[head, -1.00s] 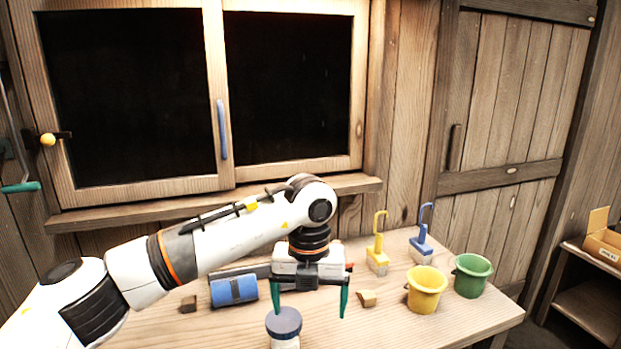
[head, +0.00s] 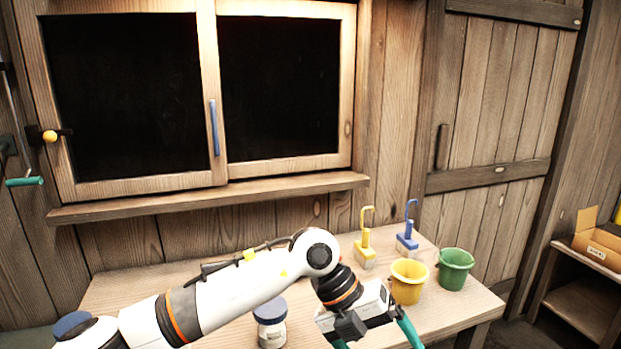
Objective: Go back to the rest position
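My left arm reaches in from the lower left, across the front of the wooden table (head: 120,290). My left gripper (head: 376,341) is at the bottom edge, right of centre. Its two teal fingers are spread wide with nothing visible between them, though the fingertips are partly cut off by the frame edge. A jar with a dark blue lid (head: 271,322) stands upright left of the gripper, apart from it. My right gripper is not in view.
A yellow bucket (head: 407,283) and a green bucket (head: 454,270) stand at the table's right end, close beyond the gripper. A yellow-handled brush (head: 365,244) and a blue-handled brush (head: 408,238) stand behind. A cardboard box (head: 597,246) sits on the right shelf.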

